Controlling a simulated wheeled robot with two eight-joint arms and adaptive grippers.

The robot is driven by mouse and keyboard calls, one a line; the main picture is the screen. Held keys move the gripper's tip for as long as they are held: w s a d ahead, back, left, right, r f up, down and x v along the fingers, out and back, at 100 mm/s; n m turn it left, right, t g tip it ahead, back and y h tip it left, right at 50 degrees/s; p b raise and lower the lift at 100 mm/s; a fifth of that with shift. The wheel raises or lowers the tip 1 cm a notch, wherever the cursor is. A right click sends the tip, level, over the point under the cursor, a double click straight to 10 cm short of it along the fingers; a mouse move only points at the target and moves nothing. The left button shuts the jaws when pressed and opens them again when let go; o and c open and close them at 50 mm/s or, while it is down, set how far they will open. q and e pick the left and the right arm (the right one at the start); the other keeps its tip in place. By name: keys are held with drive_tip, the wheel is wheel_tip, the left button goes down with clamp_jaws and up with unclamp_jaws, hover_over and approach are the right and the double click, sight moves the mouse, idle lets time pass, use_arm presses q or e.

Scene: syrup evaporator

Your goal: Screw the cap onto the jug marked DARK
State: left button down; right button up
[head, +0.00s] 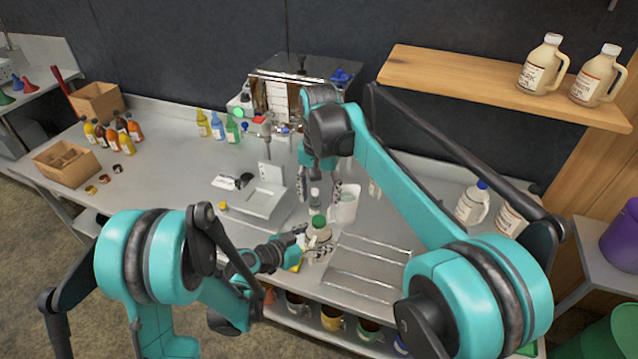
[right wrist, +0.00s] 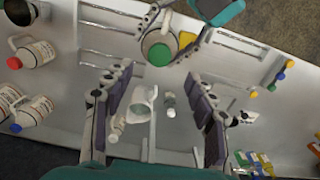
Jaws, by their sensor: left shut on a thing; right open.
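My left gripper (head: 308,240) is shut on a pale round container with a green top (head: 318,222) at the front middle of the bench. In the right wrist view its fingers close around the container's side (right wrist: 159,52). I cannot tell whether the green top is a cap or read any label there. My right gripper (head: 320,187) is open and empty, pointing down above the bench behind it. In the right wrist view its fingers (right wrist: 160,112) stand wide apart. White jugs stand at the right; one has a blue cap (head: 470,204).
A white pitcher (head: 346,207) and a small bottle (right wrist: 169,104) stand below my right gripper. A slotted metal tray (head: 368,262) lies to the right. Two jugs (head: 543,66) stand on the wooden shelf (head: 480,82).

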drive_tip(key=shift+r, duration=2.25)
drive_tip(key=shift+d, duration=0.1)
drive_tip(key=s+d+n+t, duration=0.1)
drive_tip(key=s+d+t, duration=0.2)
drive_tip(key=s+d, duration=0.7)
drive_tip(key=s+d+f+n+t, duration=0.2)
drive_tip(key=s+d+f+t, duration=0.2)
drive_tip(key=s+d+f, duration=0.5)
wheel_tip(320, 180, down, 2)
drive_tip(key=shift+s+f, duration=0.1)
drive_tip(key=shift+s, duration=1.15)
